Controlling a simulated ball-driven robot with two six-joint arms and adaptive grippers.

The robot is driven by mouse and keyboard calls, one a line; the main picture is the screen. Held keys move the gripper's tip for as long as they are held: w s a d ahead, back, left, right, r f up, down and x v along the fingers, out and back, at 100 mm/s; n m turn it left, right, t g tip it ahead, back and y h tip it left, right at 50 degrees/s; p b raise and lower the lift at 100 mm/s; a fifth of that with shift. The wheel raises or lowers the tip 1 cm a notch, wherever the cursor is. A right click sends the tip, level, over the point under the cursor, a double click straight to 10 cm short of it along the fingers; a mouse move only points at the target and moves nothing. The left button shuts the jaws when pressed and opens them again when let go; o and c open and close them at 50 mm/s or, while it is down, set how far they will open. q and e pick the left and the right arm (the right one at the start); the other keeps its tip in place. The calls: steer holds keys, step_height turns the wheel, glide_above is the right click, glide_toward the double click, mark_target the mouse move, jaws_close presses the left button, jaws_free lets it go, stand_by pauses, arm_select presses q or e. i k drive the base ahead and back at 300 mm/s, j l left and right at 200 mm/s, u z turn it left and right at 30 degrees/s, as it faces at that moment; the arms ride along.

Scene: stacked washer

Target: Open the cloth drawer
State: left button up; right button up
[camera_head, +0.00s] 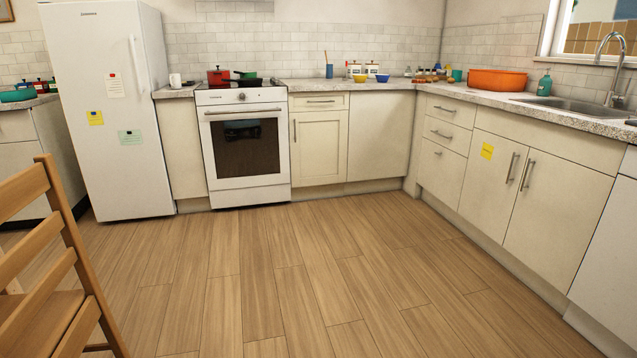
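Several shut drawers show in the kitchen cabinets, and nothing visible tells which is the cloth drawer. One shallow drawer (335,103) with a bar handle is just right of the oven, above a cabinet door. A stack on the right run has a top drawer (460,113), a middle drawer (457,140) and a deeper bottom drawer (437,180), each with a bar handle. All sit flush with their fronts. Neither of my grippers is in view.
A wooden chair (58,255) stands at the near left. A white fridge (110,170) and a white oven (245,185) line the back wall. The right cabinet doors (555,205) are shut. The wooden floor (290,285) in the middle is clear.

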mark_target(457, 138)
steer(key=i, duration=0.6)
steer(key=i+j+z, duration=0.15)
steer(key=i, duration=0.45)
steer(key=i+j, duration=0.1)
steer(key=i, duration=0.55)
steer(key=i+j+z, duration=0.1)
steer(key=i+z, duration=0.25)
steer(key=i, duration=2.3)
